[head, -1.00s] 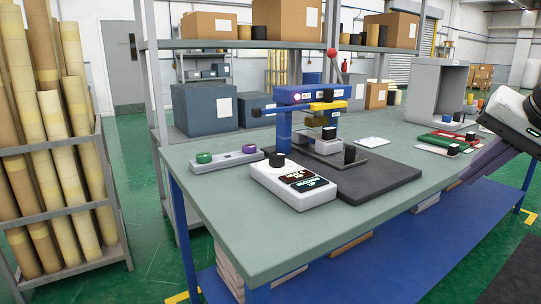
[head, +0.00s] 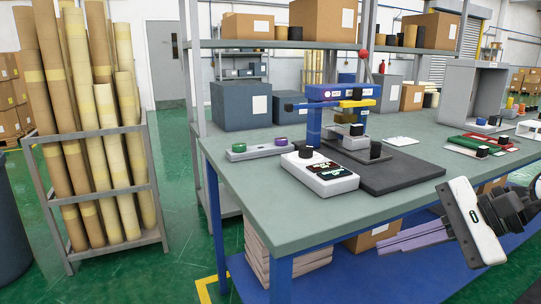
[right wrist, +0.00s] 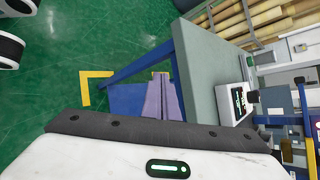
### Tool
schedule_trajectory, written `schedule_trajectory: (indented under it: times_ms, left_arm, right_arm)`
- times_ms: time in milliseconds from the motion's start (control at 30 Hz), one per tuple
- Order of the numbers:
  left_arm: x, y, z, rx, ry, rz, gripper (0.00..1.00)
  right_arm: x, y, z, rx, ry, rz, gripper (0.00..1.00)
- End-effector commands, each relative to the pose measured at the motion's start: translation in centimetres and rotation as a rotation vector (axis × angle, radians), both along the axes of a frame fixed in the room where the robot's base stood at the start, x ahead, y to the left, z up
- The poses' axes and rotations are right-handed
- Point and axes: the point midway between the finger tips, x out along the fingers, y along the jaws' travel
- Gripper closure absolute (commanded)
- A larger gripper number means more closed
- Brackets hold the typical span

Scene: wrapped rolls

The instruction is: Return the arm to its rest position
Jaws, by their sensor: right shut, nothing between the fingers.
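My right gripper (head: 380,246) has a white body and long purple fingers. It is at the right of the head view, in front of the workbench's near edge and below its top. The fingers lie together with nothing between them and point left. They also show in the right wrist view (right wrist: 161,80), shut, beside the bench edge (right wrist: 208,85). My left gripper is in neither view now.
The workbench (head: 250,195) carries a blue press (head: 335,92), a white control box (head: 319,172) and a dark mat (head: 400,175). A rack of wrapped rolls (head: 105,150) stands at left. Green floor (head: 185,255) is free between rack and bench.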

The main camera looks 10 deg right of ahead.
Motion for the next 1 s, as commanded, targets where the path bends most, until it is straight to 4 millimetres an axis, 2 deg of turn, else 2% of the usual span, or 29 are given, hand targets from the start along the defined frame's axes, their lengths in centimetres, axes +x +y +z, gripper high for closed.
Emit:
schedule_trajectory:
  times_ms: [33,100,200,267,367,467,500,533,567,600,700,800,900,933,1000]
  left_arm:
    - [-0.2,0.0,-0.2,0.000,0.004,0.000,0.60]
    - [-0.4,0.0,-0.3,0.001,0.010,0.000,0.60]
    - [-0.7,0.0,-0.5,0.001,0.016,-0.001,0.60]
    - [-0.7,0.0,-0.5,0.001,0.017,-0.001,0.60]
    - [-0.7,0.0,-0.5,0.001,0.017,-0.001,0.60]
    - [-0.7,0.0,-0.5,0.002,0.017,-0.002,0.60]
    - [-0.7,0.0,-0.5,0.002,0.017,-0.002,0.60]
    - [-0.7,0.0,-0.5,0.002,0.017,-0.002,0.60]
    - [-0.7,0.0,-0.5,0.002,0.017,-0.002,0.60]
    - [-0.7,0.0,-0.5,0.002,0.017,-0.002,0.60]
    - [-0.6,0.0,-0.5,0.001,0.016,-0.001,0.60]
    - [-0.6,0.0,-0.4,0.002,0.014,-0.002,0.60]
    - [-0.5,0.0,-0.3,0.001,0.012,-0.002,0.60]
    - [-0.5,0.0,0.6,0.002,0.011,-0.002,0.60]
    - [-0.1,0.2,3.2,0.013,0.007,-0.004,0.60]
  right_arm:
    - [-0.2,3.6,-1.8,0.236,0.107,-0.042,1.00]
    - [-0.1,7.2,-2.7,0.566,0.269,-0.141,1.00]
    - [0.4,9.9,-4.0,1.024,0.547,-0.323,1.00]
    - [0.8,10.4,-5.4,1.289,0.732,-0.453,1.00]
    - [1.1,9.9,-9.4,1.716,1.059,-0.705,1.00]
    - [0.1,9.1,-15.7,2.124,1.394,-1.002,1.00]
    - [-0.9,8.9,-18.6,2.276,1.520,-1.130,1.00]
    - [-1.8,8.9,-20.6,2.378,1.605,-1.222,1.00]
    - [-2.8,9.0,-22.5,-2.288,-1.555,1.215,1.00]
    - [-4.2,9.3,-24.9,-2.135,-1.462,1.179,1.00]
    - [-8.1,10.5,-29.9,-1.814,-1.256,1.093,1.00]
    - [-12.2,12.4,-33.6,-1.547,-1.072,1.012,1.00]
    - [-16.4,14.8,-36.4,-1.309,-0.899,0.930,1.00]
    - [-17.1,15.2,-35.9,-1.272,-0.869,0.917,1.00]
    - [-16.5,14.6,-33.3,-1.303,-0.880,0.937,1.00]
